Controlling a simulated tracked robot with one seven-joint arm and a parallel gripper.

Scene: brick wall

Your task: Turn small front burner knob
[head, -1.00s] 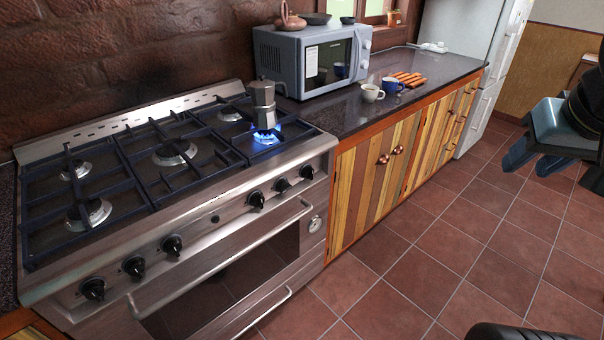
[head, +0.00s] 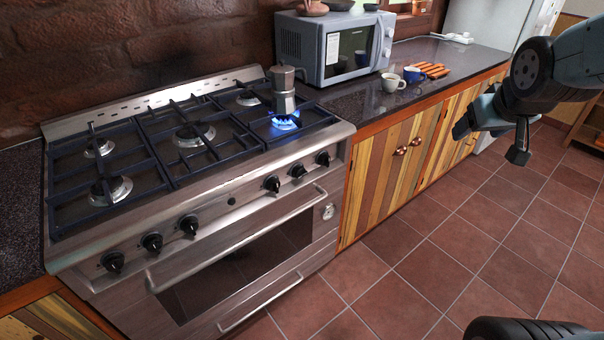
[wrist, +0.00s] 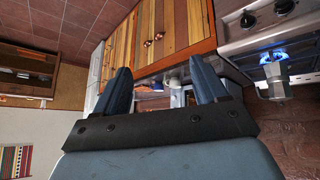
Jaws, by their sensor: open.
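The steel stove (head: 200,180) has a row of black knobs along its front panel. Three knobs sit on the right: one (head: 272,184), a middle one (head: 298,171) and the rightmost (head: 323,158); several more sit on the left (head: 152,242). A moka pot (head: 283,92) stands over the lit front right burner (head: 286,122), which has a blue flame. My gripper (head: 490,132) is open and empty, right of the stove and in front of the cabinets. In the wrist view its two fingers (wrist: 162,88) are spread apart, with the stove knobs (wrist: 266,13) at the upper right.
Wooden cabinets (head: 400,165) with round handles stand right of the stove. The tiled floor (head: 420,260) is clear.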

